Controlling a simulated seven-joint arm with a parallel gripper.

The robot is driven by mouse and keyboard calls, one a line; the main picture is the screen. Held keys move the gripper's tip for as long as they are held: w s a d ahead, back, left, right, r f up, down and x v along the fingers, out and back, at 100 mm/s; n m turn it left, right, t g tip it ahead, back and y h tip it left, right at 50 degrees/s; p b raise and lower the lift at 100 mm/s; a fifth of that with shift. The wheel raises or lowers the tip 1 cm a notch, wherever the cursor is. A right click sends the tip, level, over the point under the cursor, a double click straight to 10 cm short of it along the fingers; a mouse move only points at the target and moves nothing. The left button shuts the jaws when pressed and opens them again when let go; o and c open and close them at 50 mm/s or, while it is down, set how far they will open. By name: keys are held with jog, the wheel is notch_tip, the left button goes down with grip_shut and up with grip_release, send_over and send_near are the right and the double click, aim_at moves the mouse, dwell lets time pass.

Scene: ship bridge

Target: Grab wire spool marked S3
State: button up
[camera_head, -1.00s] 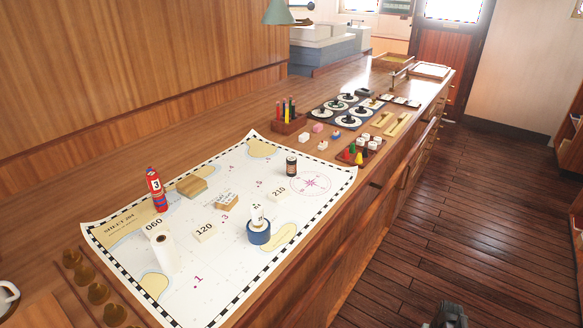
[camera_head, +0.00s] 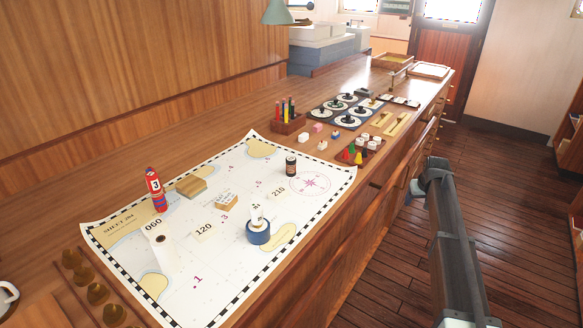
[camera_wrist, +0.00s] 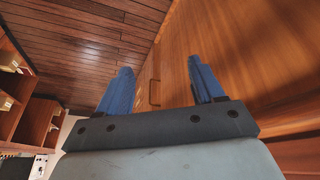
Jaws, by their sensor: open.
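My gripper (camera_wrist: 160,66) shows in the wrist view, with two blue fingers spread apart and nothing between them. It faces the wooden counter front and the floor, away from the chart items. In the head view my arm is right of the counter. On the chart stands a short blue spool-like item (camera_head: 258,237) with a white upright part on it.
The chart (camera_head: 190,285) covers the near counter. Small blocks (camera_head: 226,202) and number cards (camera_head: 204,232) lie on it. Beyond are a pen holder (camera_head: 288,124), a dial panel (camera_head: 355,117) and a peg tray. In the wrist view a drawer handle (camera_wrist: 154,93) and shelves (camera_wrist: 38,122) show.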

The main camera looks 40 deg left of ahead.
jog(key=w+a+r+n+t+y, duration=0.1)
jog(key=w+a+r, duration=0.1)
jog(key=a+r, duration=0.45)
jog(key=w+a+r+n, duration=0.1)
jog(key=w+a+r, duration=0.15)
jog(key=r, duration=0.75)
notch_tip(320, 180, up, 10)
jog(key=n+g+h, duration=0.3)
jog(key=n+g, duration=0.2)
jog(key=n, duration=0.5)
send_over(291, 159)
notch_tip(291, 159, down, 8)
jog(key=shift+s+d+r, duration=0.1)
jog(key=shift+r, duration=0.05)
jog(key=shift+w+f, duration=0.2)
jog(key=shift+f, duration=2.65)
jog(key=shift+c, duration=0.5)
jog(key=c, duration=1)
